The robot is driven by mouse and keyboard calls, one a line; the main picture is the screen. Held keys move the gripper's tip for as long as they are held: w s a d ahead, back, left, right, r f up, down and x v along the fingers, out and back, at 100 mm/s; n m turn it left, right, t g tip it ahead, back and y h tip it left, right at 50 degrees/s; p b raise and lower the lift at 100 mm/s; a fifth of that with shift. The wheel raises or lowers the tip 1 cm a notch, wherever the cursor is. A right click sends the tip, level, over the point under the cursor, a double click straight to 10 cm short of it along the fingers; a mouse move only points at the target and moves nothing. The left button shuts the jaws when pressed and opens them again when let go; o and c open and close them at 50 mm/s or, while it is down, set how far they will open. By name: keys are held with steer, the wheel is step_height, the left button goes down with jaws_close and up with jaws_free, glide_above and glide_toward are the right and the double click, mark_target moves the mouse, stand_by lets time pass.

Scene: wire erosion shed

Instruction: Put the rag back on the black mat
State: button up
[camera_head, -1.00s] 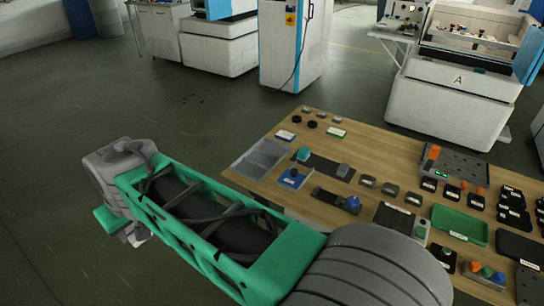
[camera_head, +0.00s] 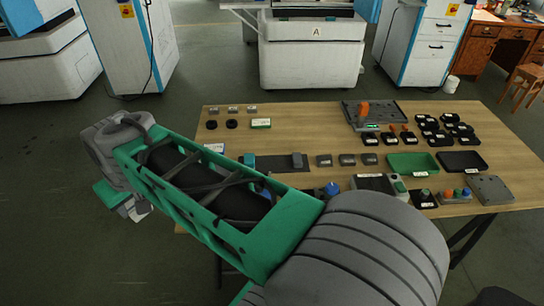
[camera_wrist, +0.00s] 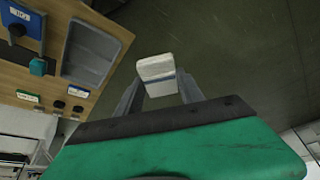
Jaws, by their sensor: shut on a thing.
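The rag (camera_wrist: 156,69) looks like a white folded piece with a blue-grey band, between the fingers of my gripper (camera_wrist: 156,88) in the wrist view. My gripper is shut on it, over the floor beside the table. In the head view my gripper (camera_head: 137,210) is low at the left, mostly hidden behind my arm, with a pale bit of the rag showing. A black flat rectangle with a white label, likely the black mat (camera_head: 462,160), lies at the right of the table, beside the green tray (camera_head: 413,162). My gripper is far from it.
The wooden table (camera_head: 310,120) holds several small blocks, black pieces and a grey fixture (camera_head: 376,113). A clear grey bin (camera_wrist: 92,54) is at the table edge in the wrist view. My arm hides the table's near left part. White machines stand behind.

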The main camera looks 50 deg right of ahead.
steer(key=d+f+n, duration=0.2)
steer(key=d+f, duration=0.1)
steer(key=d, duration=2.5)
steer(key=s+d+f+n+y+b, duration=0.1)
steer(key=s+d+f, duration=0.2)
steer(key=s+d, duration=0.55)
steer(key=s+d+f, duration=0.3)
steer(key=s+d, duration=0.5)
steer(key=d, duration=0.2)
steer(key=w+f, duration=0.2)
steer(key=w, duration=0.2)
steer(key=w+d+f+p, duration=0.1)
steer(key=w+f, duration=0.2)
steer(key=w, duration=0.1)
steer(key=w+d+f, duration=0.1)
steer(key=w+f, duration=0.2)
steer(key=w, duration=0.1)
steer(key=shift+p, duration=0.4)
steer(key=shift+w+f, duration=0.5)
steer(key=f, duration=0.1)
steer(key=f+p, duration=0.1)
steer(key=f, duration=0.1)
steer(key=shift+w+d+f, duration=0.1)
steer(key=shift+w+f, duration=0.1)
steer(key=shift+f, duration=0.25)
steer(key=o, duration=1.3)
